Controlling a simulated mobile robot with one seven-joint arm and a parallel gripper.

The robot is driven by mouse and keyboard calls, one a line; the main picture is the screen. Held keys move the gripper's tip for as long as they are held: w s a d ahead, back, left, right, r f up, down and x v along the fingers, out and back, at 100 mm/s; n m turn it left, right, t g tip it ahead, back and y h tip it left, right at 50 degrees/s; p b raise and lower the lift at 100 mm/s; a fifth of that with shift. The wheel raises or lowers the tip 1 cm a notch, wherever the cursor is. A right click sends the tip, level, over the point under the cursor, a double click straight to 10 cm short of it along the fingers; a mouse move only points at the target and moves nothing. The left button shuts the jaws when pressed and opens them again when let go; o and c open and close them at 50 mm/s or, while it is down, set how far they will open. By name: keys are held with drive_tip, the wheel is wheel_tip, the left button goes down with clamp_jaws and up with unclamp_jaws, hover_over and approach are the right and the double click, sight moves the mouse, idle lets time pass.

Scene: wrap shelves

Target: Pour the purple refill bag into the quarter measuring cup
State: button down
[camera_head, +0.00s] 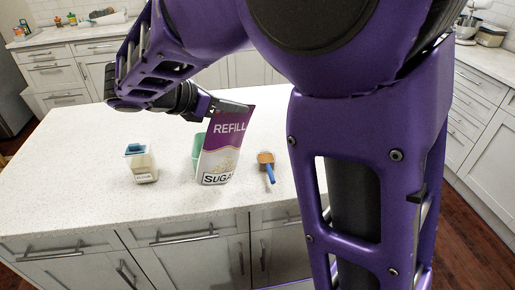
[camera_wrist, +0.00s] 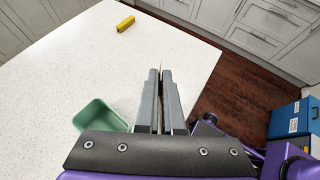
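The purple and white refill bag (camera_head: 218,160), marked "REFILL" and "SUGAR", stands nearly upright at the island counter in the head view. My gripper (camera_head: 232,107) is at its top edge, with a finger across the front of the bag. In the wrist view, the fingers of my gripper (camera_wrist: 161,98) are nearly together with a thin edge between them, so it looks shut on the bag. Whether the bag's bottom touches the counter is hard to tell. The measuring cup (camera_head: 265,157), with a blue handle and a brownish top, lies just right of the bag.
A green container (camera_head: 196,147) stands behind the bag, partly hidden; it also shows in the wrist view (camera_wrist: 98,114). A flour container (camera_head: 141,165) with a blue lid stands left. A yellow object (camera_wrist: 125,23) lies far off on the counter (camera_head: 70,180). The front left is clear.

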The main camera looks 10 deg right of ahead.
drive_tip(key=shift+s+a+h, duration=0.15)
drive_tip(key=shift+a+h, duration=0.05)
drive_tip(key=shift+h, duration=0.1)
drive_tip(key=shift+r, duration=0.2)
wheel_tip(320, 180, up, 2)
drive_tip(key=p, duration=0.2)
drive_tip(key=shift+r+p, duration=0.1)
drive_tip(key=shift+p, duration=0.2)
drive_tip(key=shift+r, duration=0.4)
drive_tip(key=shift+d, duration=0.1)
